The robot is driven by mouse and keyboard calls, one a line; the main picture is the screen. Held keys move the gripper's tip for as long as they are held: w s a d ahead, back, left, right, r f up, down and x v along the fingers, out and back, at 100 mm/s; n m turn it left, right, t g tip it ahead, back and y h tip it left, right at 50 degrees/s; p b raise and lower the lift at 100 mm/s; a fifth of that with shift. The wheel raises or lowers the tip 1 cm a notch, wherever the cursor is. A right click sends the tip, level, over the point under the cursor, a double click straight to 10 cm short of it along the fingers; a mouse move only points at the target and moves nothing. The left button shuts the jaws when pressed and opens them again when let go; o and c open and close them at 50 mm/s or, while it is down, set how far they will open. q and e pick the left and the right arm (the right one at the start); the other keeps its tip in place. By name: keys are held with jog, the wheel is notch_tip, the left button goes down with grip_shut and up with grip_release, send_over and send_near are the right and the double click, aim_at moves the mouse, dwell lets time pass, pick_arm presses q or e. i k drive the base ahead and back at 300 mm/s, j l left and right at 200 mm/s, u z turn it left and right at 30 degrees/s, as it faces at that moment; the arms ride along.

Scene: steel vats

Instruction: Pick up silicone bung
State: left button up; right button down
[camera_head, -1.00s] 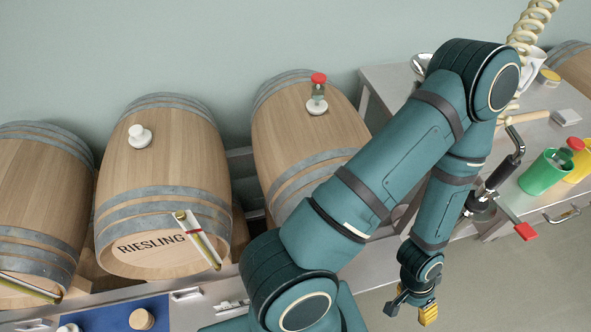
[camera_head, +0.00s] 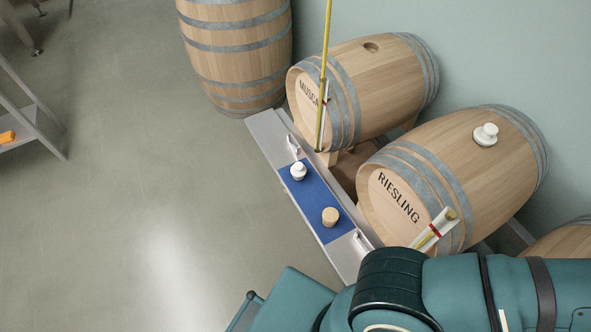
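A white silicone bung (camera_head: 298,171) stands upright on the blue mat (camera_head: 311,190) on the metal ledge in front of the barrels. A tan wooden-looking bung (camera_head: 330,216) stands on the same mat, nearer to me. Another white bung (camera_head: 486,134) sits in the top of the barrel marked RIESLING (camera_head: 465,175). The barrel whose label starts MUSC (camera_head: 375,75) has an open dark hole in its top. Neither gripper shows. A teal arm of mine crosses the lower right, its gripper out of view.
A yellow rod (camera_head: 325,60) stands up at the ledge by the MUSC barrel. A yellow-and-white strip (camera_head: 437,230) leans on the RIESLING barrel. An upright barrel (camera_head: 236,50) stands behind. A metal rack (camera_head: 30,115) is at the left. The floor between is clear.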

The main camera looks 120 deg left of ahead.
aim_at(298, 171)
jog(key=u, duration=0.4)
jog(key=k+l+u, duration=0.1)
jog(key=u, duration=0.7)
jog(key=k+u, duration=0.1)
jog(key=u, duration=1.85)
jog(key=i+l+u, duration=0.1)
jog(key=u, duration=0.35)
jog(key=l+u, duration=0.35)
jog(key=u, duration=0.15)
